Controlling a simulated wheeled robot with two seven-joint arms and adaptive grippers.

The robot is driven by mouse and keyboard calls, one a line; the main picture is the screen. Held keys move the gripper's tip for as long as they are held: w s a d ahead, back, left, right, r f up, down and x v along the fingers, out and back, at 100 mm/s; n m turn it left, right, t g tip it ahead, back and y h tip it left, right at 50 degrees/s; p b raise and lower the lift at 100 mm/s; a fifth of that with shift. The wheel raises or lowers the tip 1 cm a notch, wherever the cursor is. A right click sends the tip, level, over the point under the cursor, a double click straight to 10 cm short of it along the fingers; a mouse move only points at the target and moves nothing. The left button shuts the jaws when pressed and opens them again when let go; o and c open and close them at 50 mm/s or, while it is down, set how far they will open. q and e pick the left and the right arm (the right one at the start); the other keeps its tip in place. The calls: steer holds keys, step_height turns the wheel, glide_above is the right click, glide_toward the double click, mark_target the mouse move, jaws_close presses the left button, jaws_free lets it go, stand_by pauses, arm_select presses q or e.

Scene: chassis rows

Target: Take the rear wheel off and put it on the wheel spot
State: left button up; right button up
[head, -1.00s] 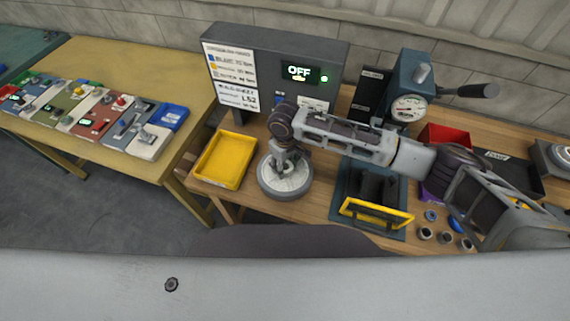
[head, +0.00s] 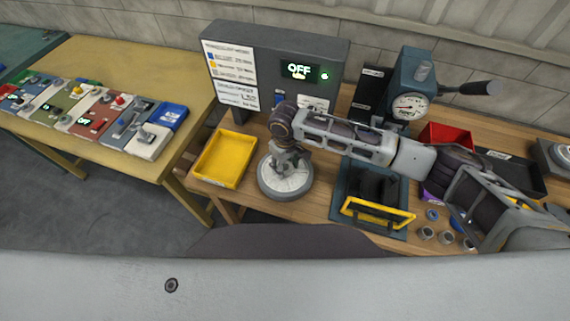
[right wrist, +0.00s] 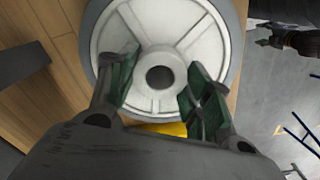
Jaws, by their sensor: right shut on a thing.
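A grey wheel (head: 285,185) with a pale spoked face lies flat at the near left part of the wooden bench, right of the yellow tray. It fills the top of the right wrist view (right wrist: 192,18), with a round hole in its hub. My right gripper (head: 285,168) points down at the wheel's face. In the right wrist view its green-padded fingers (right wrist: 160,88) stand on both sides of the hub and are shut on the wheel. I cannot tell whether the wheel touches the bench. My left gripper is not in view. I cannot make out a marked wheel spot.
A yellow tray (head: 224,158) stands left of the wheel. Behind is a grey cabinet (head: 270,60) reading OFF. Right are a blue fixture with a yellow handle (head: 377,214), a press with a gauge (head: 408,95) and a red bin (head: 445,134). A second table (head: 100,62) holds colored panels.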

steer(key=shift+f, duration=0.25)
stand_by(0.4)
steer(key=o, duration=1.4)
steer(key=shift+c, duration=0.2)
steer(key=shift+o, duration=0.3)
steer(key=shift+f, duration=0.1)
step_height(320, 180, up, 12)
steer(key=shift+s, duration=0.1)
